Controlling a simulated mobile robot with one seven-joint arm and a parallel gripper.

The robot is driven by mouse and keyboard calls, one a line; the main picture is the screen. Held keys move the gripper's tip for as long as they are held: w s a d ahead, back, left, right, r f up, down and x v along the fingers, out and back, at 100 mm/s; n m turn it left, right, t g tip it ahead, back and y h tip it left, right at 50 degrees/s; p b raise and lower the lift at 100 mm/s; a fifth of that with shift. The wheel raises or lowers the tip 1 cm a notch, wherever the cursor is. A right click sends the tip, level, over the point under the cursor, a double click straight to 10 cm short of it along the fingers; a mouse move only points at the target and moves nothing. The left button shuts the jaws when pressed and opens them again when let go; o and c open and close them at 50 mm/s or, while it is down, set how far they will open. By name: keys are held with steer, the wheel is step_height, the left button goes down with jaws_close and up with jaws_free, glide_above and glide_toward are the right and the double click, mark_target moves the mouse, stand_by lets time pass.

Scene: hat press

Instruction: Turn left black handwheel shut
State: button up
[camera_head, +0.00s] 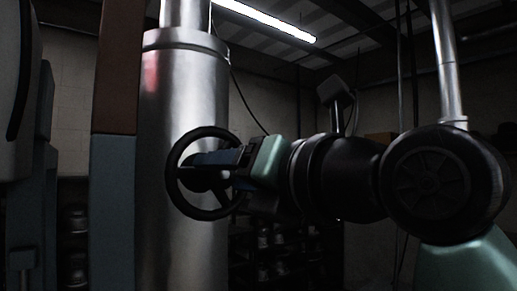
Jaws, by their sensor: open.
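A black handwheel (172,179) with a round rim stands upright in front of a large shiny metal cylinder, left of the middle of the head view. My gripper (200,160) reaches in from the right, level with the wheel. Its dark blue fingers overlap the wheel's hub and the right part of its rim. The gripper is open. The fingertips hide part of the hub and spokes. I cannot tell whether the fingers touch the wheel.
The metal cylinder (185,100) rises behind the wheel. A brown and blue-grey column (112,200) stands to its left, and a dark machine body (25,150) is at the far left. Dim shelves with several objects (275,255) lie behind, under a bright ceiling lamp (265,20).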

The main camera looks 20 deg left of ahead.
steer(key=shift+p+x, duration=0.45)
steer(key=shift+x, duration=0.85)
steer(key=shift+s, duration=0.1)
jaws_close()
